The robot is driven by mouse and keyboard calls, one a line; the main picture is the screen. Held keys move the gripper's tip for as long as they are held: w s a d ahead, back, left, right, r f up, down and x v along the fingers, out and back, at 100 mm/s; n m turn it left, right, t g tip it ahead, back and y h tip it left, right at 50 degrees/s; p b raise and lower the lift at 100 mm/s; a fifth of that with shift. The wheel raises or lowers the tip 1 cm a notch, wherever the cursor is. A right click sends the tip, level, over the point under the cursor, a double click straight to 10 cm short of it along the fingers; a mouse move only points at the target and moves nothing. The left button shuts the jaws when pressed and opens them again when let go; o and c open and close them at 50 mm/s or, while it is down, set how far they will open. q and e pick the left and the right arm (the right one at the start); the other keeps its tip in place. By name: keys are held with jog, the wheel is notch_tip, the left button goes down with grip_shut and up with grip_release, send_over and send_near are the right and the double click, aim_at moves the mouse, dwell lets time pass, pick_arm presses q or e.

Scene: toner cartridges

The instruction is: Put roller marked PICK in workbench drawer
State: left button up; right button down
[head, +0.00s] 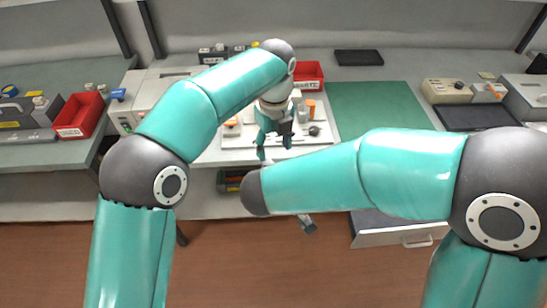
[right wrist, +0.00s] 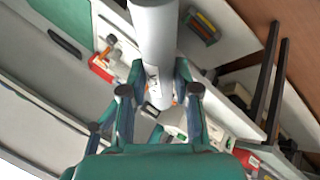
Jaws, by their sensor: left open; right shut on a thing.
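A white cylinder (right wrist: 153,40), which looks like the roller, is held by my right gripper (right wrist: 158,92) in the right wrist view. The fingers stand on both sides of it. No PICK marking is readable. In the head view my right forearm hides most of that gripper and the roller. My left gripper (head: 274,146) is open and points down over the white tray area on the workbench. A workbench drawer (head: 400,238) with a pale front and handle shows below the bench at the right, seemingly pulled out; my right arm covers part of it.
A red bin (head: 309,75) stands behind my left gripper, and another red bin (head: 80,115) is at the left. A green mat (head: 375,105) lies clear on the bench. A dark tray (head: 358,57) is at the back. Small devices (head: 446,91) stand at the right.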

pick_arm(q)
notch_tip(320, 180, down, 6)
jog(key=shift+r, duration=0.15)
dwell(0.3)
jog(key=shift+d, duration=0.1)
grip_shut()
pick_arm(e)
jog(key=shift+a, duration=0.1)
jog(key=c, duration=0.8)
grip_release()
jog(key=shift+c, duration=0.2)
pick_arm(q)
jog(key=shift+r, duration=0.1)
pick_arm(e)
jog(key=shift+o, duration=0.6)
